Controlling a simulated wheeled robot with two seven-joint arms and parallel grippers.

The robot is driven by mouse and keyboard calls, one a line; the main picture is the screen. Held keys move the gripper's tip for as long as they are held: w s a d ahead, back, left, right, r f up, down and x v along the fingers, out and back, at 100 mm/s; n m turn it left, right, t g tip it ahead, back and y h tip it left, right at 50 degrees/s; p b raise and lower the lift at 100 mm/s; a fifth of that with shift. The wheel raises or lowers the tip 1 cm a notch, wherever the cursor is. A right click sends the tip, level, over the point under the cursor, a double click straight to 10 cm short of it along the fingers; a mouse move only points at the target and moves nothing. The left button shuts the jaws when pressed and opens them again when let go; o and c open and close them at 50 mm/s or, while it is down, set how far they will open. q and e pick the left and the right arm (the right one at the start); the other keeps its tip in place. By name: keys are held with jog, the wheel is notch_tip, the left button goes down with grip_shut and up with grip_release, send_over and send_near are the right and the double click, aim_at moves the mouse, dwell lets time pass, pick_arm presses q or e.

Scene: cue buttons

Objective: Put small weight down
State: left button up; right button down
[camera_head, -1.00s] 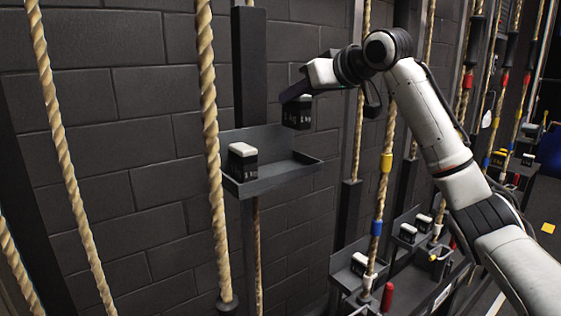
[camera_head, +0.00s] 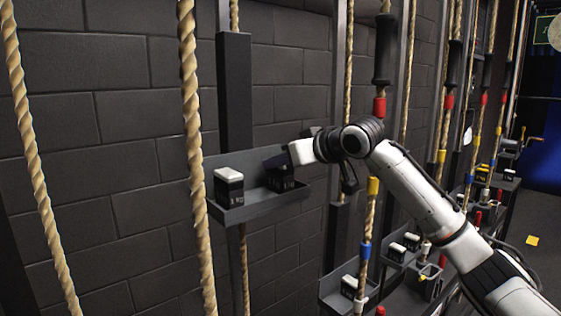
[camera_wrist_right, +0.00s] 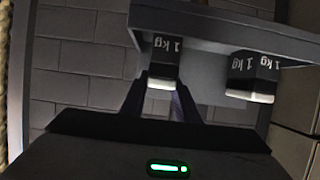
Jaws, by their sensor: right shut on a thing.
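My right gripper (camera_head: 281,165) is over the right half of a grey wall-mounted tray (camera_head: 262,207). It is shut on a small black weight (camera_head: 283,184), mostly covered by the fingers in the head view. The right wrist view shows this weight (camera_wrist_right: 165,60), marked 1 kg, between the two fingertips. It is down inside the tray; I cannot tell if it touches the floor. A second black weight with a white top (camera_head: 229,188) stands in the tray's left half. It also shows in the wrist view (camera_wrist_right: 252,76), apart from the held one. My left gripper is not in view.
A thick rope (camera_head: 192,130) hangs just in front of the tray's left end. A dark post (camera_head: 235,90) rises behind the tray against the brick wall. Lower right, more trays with weights (camera_head: 349,284) and ropes line the wall.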

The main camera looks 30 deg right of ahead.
jog(key=shift+r, duration=0.3)
jog(key=c, duration=1.6)
grip_release()
jog(key=shift+f, duration=0.3)
jog(key=shift+c, duration=0.2)
jog(key=shift+o, duration=1.4)
jog(key=shift+a, duration=0.1)
jog(key=shift+s+r, duration=0.25)
jog(key=shift+s, duration=0.25)
jog(key=b+v, duration=0.2)
jog(key=v, duration=0.9)
jog(key=shift+b, duration=0.4)
jog(key=shift+s, duration=0.1)
